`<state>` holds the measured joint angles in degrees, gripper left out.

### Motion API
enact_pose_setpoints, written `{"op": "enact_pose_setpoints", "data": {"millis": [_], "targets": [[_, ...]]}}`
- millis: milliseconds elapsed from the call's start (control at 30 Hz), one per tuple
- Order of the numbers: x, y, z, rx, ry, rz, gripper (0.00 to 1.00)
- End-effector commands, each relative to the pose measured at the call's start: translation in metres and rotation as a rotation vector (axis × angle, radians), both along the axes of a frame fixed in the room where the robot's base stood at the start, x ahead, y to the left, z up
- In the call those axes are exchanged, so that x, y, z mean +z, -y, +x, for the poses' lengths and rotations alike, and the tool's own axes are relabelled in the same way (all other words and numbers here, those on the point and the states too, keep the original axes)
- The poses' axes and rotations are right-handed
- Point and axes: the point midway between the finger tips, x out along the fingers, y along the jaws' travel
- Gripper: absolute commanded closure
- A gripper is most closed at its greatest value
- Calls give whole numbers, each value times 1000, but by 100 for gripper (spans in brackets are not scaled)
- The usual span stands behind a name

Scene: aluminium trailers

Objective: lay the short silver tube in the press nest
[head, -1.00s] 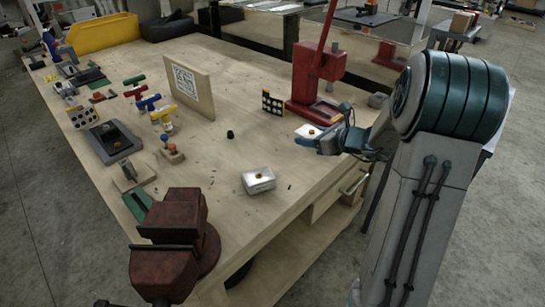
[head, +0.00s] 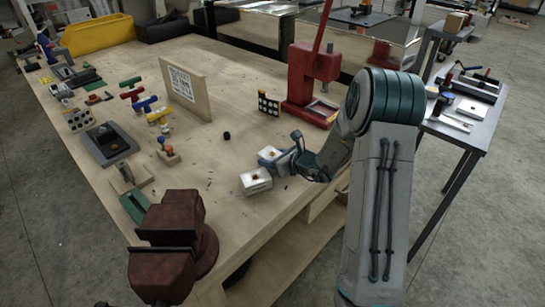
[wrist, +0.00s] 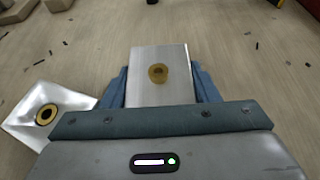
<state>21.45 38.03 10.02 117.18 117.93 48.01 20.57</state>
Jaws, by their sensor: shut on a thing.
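My gripper (head: 278,160) is shut on a silver block with a brass ring in its top (wrist: 158,75); its blue fingers grip the block's two sides. In the head view this held block (head: 269,153) is over the near part of the bench, close to a second similar block (head: 256,181). I cannot tell whether it touches the bench. The red press (head: 313,72) stands behind my gripper, and its base (head: 308,113) is empty as far as I can see; I cannot make out a nest there.
The second block also shows at the left in the wrist view (wrist: 25,118). A small black cylinder (head: 227,135), a dotted panel (head: 268,103) and a upright board with a code (head: 186,86) stand on the bench. A dark red vise (head: 172,240) is at the front. A grey side table (head: 452,133) is right.

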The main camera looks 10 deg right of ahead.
Motion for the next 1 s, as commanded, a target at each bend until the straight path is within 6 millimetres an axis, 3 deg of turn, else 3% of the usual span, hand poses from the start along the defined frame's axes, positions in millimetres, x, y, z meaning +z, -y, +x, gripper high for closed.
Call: {"op": "enact_pose_setpoints", "data": {"millis": [367, 400, 833, 1000], "targets": [[-4, 0, 0, 0, 2, 0, 72], [-3, 0, 0, 0, 1, 0, 37], [4, 0, 0, 0, 1, 1, 37], [11, 17, -22, -2, 2, -1, 37]]}}
